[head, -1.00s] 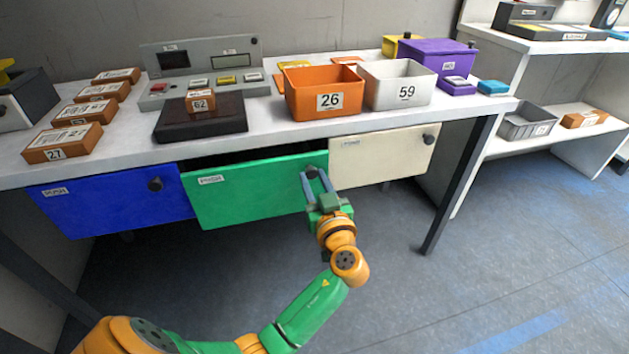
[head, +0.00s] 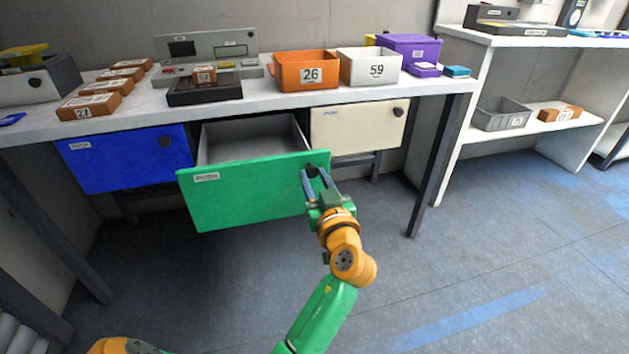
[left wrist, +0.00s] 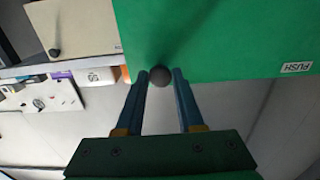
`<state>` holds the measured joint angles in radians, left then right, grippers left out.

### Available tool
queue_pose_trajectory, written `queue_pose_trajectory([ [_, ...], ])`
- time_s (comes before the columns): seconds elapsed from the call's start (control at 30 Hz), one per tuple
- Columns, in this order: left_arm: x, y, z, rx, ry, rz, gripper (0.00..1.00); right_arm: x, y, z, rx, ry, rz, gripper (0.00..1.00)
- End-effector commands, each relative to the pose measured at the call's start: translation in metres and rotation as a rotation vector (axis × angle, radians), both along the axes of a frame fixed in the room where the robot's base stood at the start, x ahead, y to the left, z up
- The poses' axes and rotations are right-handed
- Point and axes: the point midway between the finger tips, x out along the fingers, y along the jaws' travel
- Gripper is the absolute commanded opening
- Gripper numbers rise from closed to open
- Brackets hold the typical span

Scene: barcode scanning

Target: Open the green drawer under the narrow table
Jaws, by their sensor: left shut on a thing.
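The green drawer (head: 250,200) under the narrow table (head: 130,122) stands pulled well out, and its grey inside (head: 250,142) shows empty where visible. My left gripper (head: 317,174) is shut on the drawer's dark round knob (head: 312,170) at the right end of its front. In the left wrist view the knob (left wrist: 160,76) sits between the two blue fingertips (left wrist: 161,78), against the green front (left wrist: 220,40). My right gripper is in neither view.
A blue drawer (head: 125,160) on the left and a cream drawer (head: 355,128) on the right are shut. An orange bin (head: 306,72), a white bin (head: 370,68) and several boxes stand on the table. The floor (head: 480,240) in front is clear.

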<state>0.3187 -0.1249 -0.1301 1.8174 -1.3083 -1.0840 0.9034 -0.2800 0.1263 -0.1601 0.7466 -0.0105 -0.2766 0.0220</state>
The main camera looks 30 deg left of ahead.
Motion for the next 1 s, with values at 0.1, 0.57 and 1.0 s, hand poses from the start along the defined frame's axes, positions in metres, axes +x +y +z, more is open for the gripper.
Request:
queue_pose_trajectory([
  [0.1, -0.0003, -0.0003, 0.0001, 0.0, -0.001, 0.001, 0.0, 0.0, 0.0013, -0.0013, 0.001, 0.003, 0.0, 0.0],
  [0.57, -0.0003, -0.0005, 0.0009, 0.001, -0.002, 0.0, 0.42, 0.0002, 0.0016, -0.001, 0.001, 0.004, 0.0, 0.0],
  [1.0, 0.0001, 0.0002, 0.0005, 0.001, -0.001, 0.0, 0.66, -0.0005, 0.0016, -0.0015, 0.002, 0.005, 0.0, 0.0],
])
